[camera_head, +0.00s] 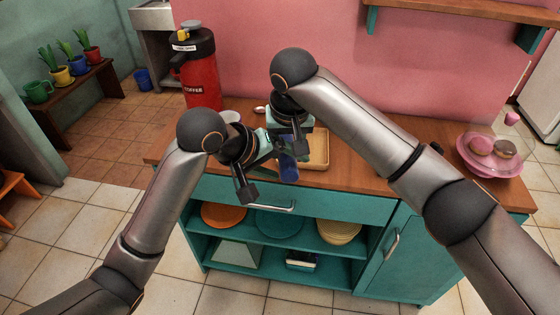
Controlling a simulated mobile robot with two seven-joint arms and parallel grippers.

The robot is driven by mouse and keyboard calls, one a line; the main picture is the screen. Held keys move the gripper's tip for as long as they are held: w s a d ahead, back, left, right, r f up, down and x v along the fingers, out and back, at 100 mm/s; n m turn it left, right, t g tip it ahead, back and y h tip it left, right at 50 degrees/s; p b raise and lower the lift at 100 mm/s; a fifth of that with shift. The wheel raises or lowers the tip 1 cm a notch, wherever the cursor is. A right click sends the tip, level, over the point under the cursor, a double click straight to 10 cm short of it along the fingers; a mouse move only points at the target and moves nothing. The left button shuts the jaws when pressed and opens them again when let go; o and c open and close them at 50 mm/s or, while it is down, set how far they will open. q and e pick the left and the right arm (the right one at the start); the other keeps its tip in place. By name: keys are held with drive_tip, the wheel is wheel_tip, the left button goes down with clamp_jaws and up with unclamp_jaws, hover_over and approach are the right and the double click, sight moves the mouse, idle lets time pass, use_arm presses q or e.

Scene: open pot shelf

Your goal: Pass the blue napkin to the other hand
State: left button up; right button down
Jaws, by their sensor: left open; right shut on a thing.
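The blue napkin (288,170) hangs below my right gripper (288,152), above the front edge of the wooden counter. My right gripper is shut on its upper part, and its jaws are partly hidden by its own wrist. My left gripper (264,170) is open just left of the napkin, with its fingers spread toward it. One left finger is low, in front of the teal drawer. Whether a left finger touches the napkin is hard to tell.
A wooden tray (317,150) lies on the counter (365,150) behind the grippers. A red coffee dispenser (201,82) stands at the back left. Pink plates with pastries (489,160) are at the right. Open shelves (345,250) below hold plates and bowls.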

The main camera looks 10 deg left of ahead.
use_arm(q)
clamp_jaws()
use_arm(e)
drive_tip(key=shift+c, duration=1.6)
unclamp_jaws()
